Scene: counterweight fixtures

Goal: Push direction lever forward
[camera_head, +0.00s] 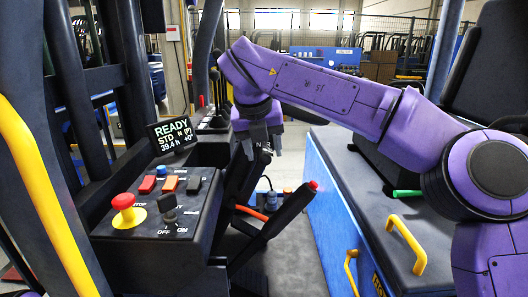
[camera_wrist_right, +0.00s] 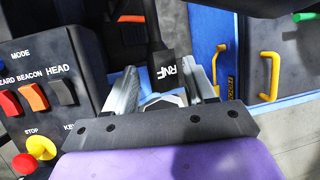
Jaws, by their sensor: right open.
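My right gripper (camera_head: 263,148) hangs down from the purple arm, over the area right of the switch console. In the right wrist view, its two grey fingers (camera_wrist_right: 164,90) are spread apart, with the lever's block between and just beyond them. I cannot tell whether a finger touches it. In the head view, the gripper mostly hides the lever. My left gripper is not in view.
The console (camera_head: 150,215) at left carries a red stop button (camera_head: 123,201), several rocker switches and a key switch. A READY display (camera_head: 171,135) stands behind it. A red-tipped brake lever (camera_head: 312,185) rises below the gripper. A blue cabinet (camera_head: 335,215) with yellow handles stands at right.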

